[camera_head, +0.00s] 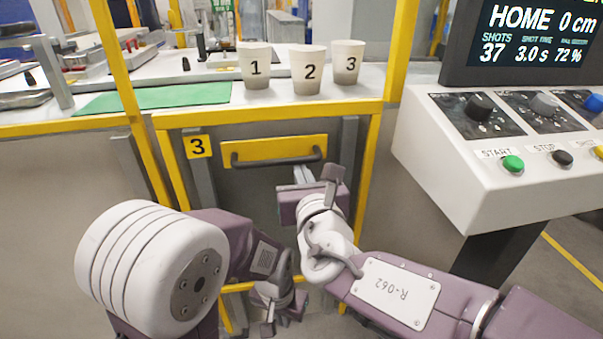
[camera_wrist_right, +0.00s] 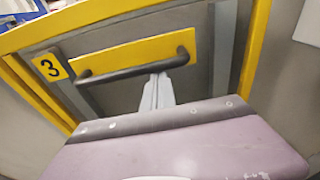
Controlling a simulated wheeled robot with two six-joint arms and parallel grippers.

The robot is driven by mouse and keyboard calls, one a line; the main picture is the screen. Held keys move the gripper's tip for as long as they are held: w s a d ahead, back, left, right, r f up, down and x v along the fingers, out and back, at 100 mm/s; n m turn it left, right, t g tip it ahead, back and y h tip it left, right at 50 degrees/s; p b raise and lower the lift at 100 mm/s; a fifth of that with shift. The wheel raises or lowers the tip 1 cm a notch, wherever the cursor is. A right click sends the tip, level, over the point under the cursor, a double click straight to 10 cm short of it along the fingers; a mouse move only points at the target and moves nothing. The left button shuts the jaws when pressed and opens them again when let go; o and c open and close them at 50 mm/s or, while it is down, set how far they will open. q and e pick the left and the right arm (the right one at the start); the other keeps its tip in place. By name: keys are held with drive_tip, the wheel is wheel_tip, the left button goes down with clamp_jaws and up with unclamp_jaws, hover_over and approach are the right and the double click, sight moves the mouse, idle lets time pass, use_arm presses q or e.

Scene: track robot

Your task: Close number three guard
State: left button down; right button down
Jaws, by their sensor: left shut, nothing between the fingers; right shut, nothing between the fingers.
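The number three guard is a grey panel (camera_head: 262,183) with a yellow strip (camera_head: 274,150) and a dark bar handle (camera_head: 275,157). It sits below the worktop inside a yellow frame, beside a yellow "3" plate (camera_head: 197,146). The handle also shows in the right wrist view (camera_wrist_right: 130,71). My right gripper (camera_head: 303,173) is shut and empty, its fingertips just below the handle's right half. In the right wrist view, its fingers (camera_wrist_right: 157,90) reach up close to the bar; contact is unclear. My left gripper (camera_head: 281,312) is shut and empty, low in front of the frame.
Three cups numbered 1 (camera_head: 255,68), 2 (camera_head: 306,72) and 3 (camera_head: 347,64) stand on the worktop above the guard. A green mat (camera_head: 155,97) lies to their left. A white control console (camera_head: 480,160) with buttons and a screen (camera_head: 530,38) stands on the right.

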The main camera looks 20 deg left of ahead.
wheel_tip(320, 180, up, 58)
drive_tip(key=p, duration=5)
drive_tip(key=shift+r, duration=0.25)
drive_tip(key=shift+f, duration=0.1)
wheel_tip(320, 180, down, 5)
drive_tip(key=b, duration=0.4)
drive_tip(key=v, duration=0.9)
drive_tip(key=shift+s+b, duration=0.15)
drive_tip(key=shift+b, duration=0.3)
